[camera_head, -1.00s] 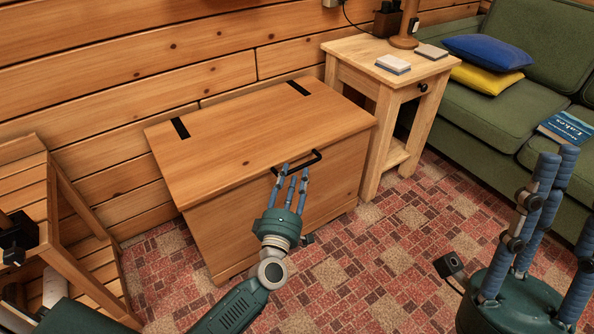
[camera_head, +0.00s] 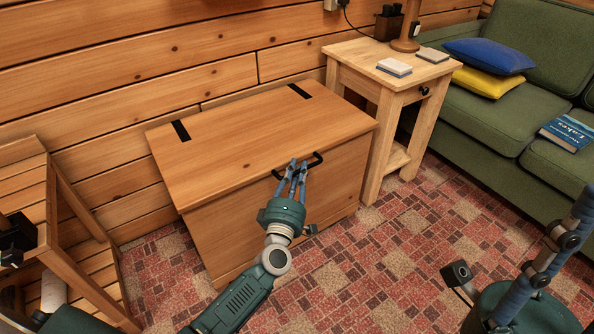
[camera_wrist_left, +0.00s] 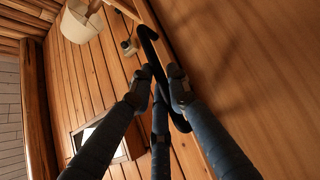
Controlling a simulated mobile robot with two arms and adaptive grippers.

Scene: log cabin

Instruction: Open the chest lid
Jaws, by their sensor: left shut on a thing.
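The wooden chest (camera_head: 222,228) stands against the log wall with its lid (camera_head: 245,135) down. Two black hinge straps lie along the lid's back edge. A black bar handle (camera_head: 317,158) sits at the lid's front edge; it also shows in the left wrist view (camera_wrist_left: 152,48). My left gripper (camera_head: 297,167) reaches it from the front and is shut on the handle, with its blue fingers around the bar. My right gripper (camera_head: 572,235) is at the lower right, away from the chest and partly cut off by the frame, so its opening is unclear.
A wooden side table (camera_head: 345,72) with a lamp base (camera_head: 405,42) stands close to the chest's right. A green sofa (camera_head: 480,118) is beyond it. A slatted wooden stand (camera_head: 25,185) is at the left. The patterned rug (camera_head: 365,265) in front is clear.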

